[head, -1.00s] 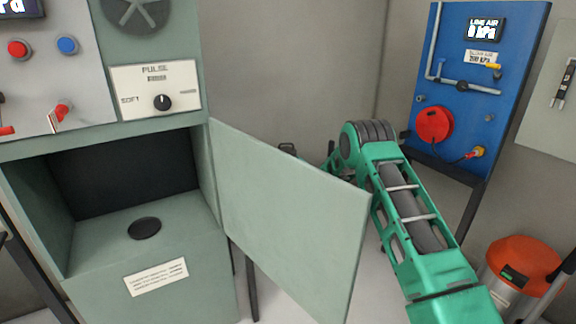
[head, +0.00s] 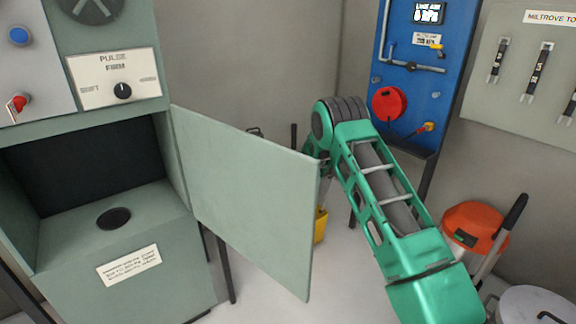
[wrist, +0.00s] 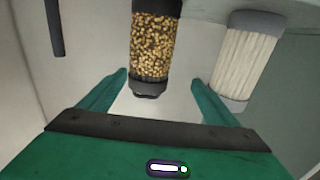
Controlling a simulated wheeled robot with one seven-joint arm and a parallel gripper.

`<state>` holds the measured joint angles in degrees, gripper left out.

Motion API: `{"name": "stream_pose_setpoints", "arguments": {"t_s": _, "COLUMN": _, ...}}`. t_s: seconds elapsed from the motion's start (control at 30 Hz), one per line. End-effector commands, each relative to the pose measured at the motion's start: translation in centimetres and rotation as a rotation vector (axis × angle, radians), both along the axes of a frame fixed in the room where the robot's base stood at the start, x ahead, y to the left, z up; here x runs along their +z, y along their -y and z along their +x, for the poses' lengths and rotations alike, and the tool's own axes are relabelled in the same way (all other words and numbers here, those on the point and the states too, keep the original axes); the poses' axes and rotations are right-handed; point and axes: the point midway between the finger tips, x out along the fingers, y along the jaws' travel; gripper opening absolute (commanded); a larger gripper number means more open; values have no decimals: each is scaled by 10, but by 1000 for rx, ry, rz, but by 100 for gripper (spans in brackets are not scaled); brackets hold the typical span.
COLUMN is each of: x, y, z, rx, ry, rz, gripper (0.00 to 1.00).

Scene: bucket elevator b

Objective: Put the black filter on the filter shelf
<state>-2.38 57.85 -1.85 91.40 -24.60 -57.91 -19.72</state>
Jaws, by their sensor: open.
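In the wrist view, a see-through cartridge with black end caps and tan granules (wrist: 153,45) stands ahead of my gripper (wrist: 158,78). My gripper is open, with its green fingers either side of the cartridge's lower end. I cannot tell whether they touch it. A white pleated cartridge with grey caps (wrist: 246,58) is to the right, outside the fingers. I cannot tell for sure that the black-capped cartridge is the black filter. In the head view the arm reaches away and its end is hidden. No filter shelf can be made out for certain.
A grey-green cabinet (head: 140,275) stands at left, its door (head: 245,200) swung open towards my arm. A black disc (head: 114,218) lies on its chamber floor. A blue panel (head: 420,90), orange-topped canister (head: 475,225) and tool board (head: 530,80) are at right.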

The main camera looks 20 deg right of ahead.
Motion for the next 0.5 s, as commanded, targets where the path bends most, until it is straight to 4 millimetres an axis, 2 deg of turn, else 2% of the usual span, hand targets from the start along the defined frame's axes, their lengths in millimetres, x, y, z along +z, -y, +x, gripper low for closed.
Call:
{"name": "stream_pose_setpoints", "arguments": {"t_s": 0.27, "x": 3, "y": 23, "z": 0, "rx": -19, "ry": -5, "rz": -4, "gripper": 84}}
{"name": "stream_pose_setpoints", "arguments": {"t_s": 0.37, "x": 13, "y": 34, "z": -3, "rx": -24, "ry": -37, "rz": -22, "gripper": 84}}
{"name": "stream_pose_setpoints", "arguments": {"t_s": 0.5, "x": 38, "y": 59, "z": -19, "rx": -37, "ry": -137, "rz": -68, "gripper": 84}}
